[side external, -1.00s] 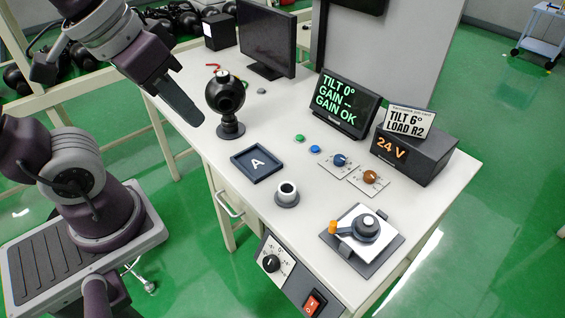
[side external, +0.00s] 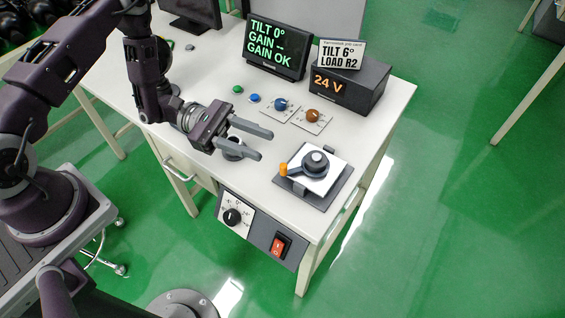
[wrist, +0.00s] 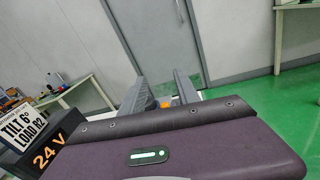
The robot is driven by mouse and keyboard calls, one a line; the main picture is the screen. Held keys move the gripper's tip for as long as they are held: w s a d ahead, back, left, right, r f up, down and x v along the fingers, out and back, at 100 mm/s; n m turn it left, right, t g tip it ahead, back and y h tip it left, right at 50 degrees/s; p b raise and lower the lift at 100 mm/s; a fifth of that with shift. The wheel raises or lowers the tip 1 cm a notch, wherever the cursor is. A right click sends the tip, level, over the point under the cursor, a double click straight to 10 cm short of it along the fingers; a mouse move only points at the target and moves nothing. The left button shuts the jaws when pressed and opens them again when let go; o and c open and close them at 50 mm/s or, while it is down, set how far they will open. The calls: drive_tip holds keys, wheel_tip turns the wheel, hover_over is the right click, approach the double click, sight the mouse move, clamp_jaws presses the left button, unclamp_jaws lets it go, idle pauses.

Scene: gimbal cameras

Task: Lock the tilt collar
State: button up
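A dark round collar-like knob (side external: 315,161) sits on a white plate on a dark base at the table's right front. A short lever with an orange tip (side external: 284,169) points left from it. My gripper (side external: 265,144) is open and empty, its two fingers pointing right above the table, just left of and behind the orange tip. In the wrist view the fingers (wrist: 160,76) are apart, with a small orange spot (wrist: 164,102) low between them. The display (side external: 276,46) reads TILT 0°, GAIN --, GAIN OK. The card (side external: 341,56) reads TILT 6°, LOAD R2.
A dark round cup-like piece (side external: 233,150) stands partly hidden under my gripper. Blue (side external: 280,104) and brown (side external: 313,115) knobs, two buttons and the 24 V box (side external: 350,87) lie behind. A dial and red switch (side external: 279,245) are on the table's front.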

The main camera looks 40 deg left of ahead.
sight(283, 164)
drive_tip(key=f+n+t, duration=0.1)
drive_tip(key=f, duration=0.1)
drive_tip(key=a+f+n+t, duration=0.1)
drive_tip(key=f, duration=0.1)
drive_tip(key=f+n+t, duration=0.1)
drive_tip(key=f, duration=0.1)
drive_tip(key=shift+w+a+f+n+y, duration=0.1)
drive_tip(key=shift+a+n+y, duration=0.05)
drive_tip(key=shift+n+y, duration=0.2)
drive_tip(key=shift+f+t, duration=0.3)
drive_tip(key=x, duration=0.7)
drive_tip(key=shift+f, duration=0.1)
clamp_jaws()
drive_tip(key=shift+a, duration=0.1)
